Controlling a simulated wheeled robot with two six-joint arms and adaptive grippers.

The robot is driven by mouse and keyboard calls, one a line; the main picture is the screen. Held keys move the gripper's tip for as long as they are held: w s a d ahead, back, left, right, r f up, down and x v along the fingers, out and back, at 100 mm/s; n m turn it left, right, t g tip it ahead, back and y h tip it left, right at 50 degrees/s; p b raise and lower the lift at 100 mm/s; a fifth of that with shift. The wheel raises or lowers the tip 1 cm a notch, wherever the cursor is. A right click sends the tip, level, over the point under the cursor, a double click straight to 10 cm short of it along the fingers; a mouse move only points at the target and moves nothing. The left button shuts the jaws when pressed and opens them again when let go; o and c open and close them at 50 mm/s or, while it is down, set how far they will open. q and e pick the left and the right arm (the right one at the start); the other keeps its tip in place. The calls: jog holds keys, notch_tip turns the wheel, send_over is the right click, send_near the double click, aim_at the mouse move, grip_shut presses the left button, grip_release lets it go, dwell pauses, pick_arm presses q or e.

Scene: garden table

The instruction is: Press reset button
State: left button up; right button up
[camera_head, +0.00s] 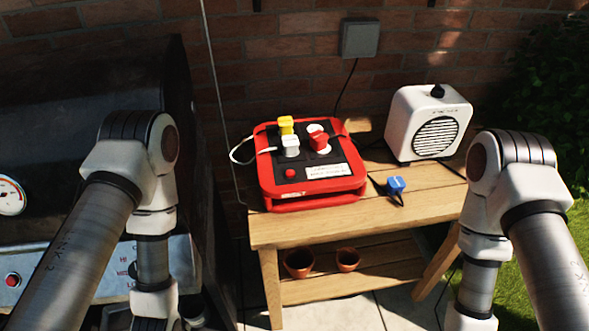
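A red power box (313,195) with a dark top panel lies on the wooden table. A small round red button (290,173) sits at the front left of its panel, left of a white label (327,170) whose print is too small to read. A yellow plug (286,124), a white plug (290,145) and a red plug (319,140) stand on the panel. My two arms reach down at the left and right of the picture, clear of the box. Neither gripper's fingers can be seen.
A blue plug (396,185) lies on the wooden table (300,231), right of the box. A white speaker-like appliance (428,122) stands at the back right. A dark grill (70,120) is at the left. Two small pots (299,263) (347,260) stand on the lower shelf.

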dwell(0.4)
pick_arm(q)
grip_shut()
dwell(0.5)
dwell(0.6)
pick_arm(e)
grip_shut()
